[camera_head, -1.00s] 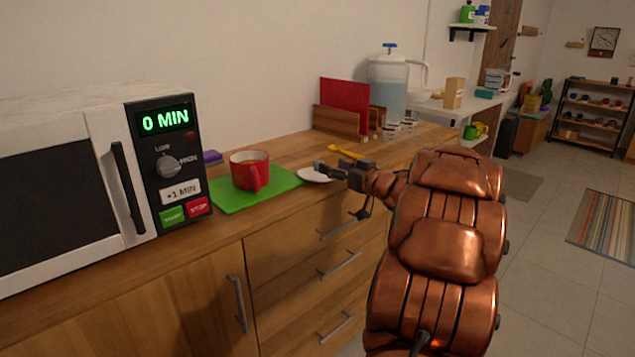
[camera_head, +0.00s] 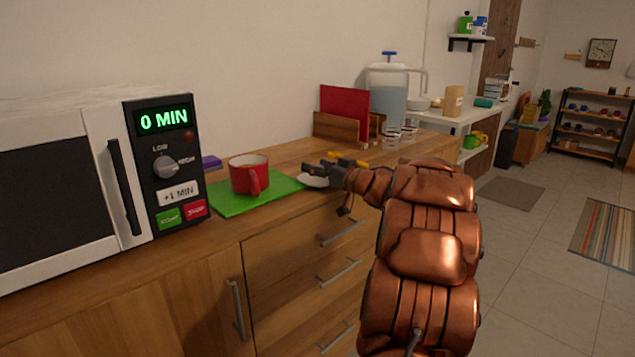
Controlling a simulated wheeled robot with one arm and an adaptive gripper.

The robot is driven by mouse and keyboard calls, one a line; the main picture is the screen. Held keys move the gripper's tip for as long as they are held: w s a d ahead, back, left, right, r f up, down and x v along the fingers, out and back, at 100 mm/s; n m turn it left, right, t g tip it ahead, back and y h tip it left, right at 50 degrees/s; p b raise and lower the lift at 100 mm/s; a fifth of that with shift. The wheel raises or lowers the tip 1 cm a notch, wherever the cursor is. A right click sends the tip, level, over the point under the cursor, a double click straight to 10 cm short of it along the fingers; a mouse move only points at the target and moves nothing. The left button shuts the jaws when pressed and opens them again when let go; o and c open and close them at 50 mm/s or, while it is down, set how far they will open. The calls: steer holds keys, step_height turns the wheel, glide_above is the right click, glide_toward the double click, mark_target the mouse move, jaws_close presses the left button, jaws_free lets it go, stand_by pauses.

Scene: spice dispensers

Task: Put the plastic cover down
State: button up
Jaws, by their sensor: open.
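A small white round disc, which looks like the plastic cover (camera_head: 313,182), lies on the wooden counter at the right edge of the green mat (camera_head: 232,206). My gripper (camera_head: 312,170) is open, just above and behind the disc in the picture, and hides part of it. I cannot tell whether the fingers touch it. Nothing shows between the fingers. A red mug (camera_head: 247,176) stands upright on the green mat, left of my gripper.
A microwave (camera_head: 165,165) reading 0 MIN stands at the left. Behind my gripper are a yellow utensil (camera_head: 345,160), a wooden holder with a red board (camera_head: 344,102), small glass jars (camera_head: 400,136) and a water dispenser (camera_head: 388,90). Closed drawers lie below the counter.

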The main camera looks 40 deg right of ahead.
mark_target(318, 165)
jaws_close()
stand_by(0.6)
step_height(318, 165, up, 3)
steer(key=shift+r+p, duration=0.2)
steer(key=shift+p, duration=0.8)
steer(key=shift+s+a+r, duration=0.1)
steer(key=shift+r, duration=0.05)
steer(key=s+a+r+p, duration=0.1)
steer(key=s+a+p, duration=0.1)
steer(key=s+a, duration=0.7)
steer(key=shift+s+a+p, duration=0.2)
steer(key=shift+s+p, duration=0.1)
steer(key=shift+s, duration=1.45)
steer(key=shift+r, duration=0.1)
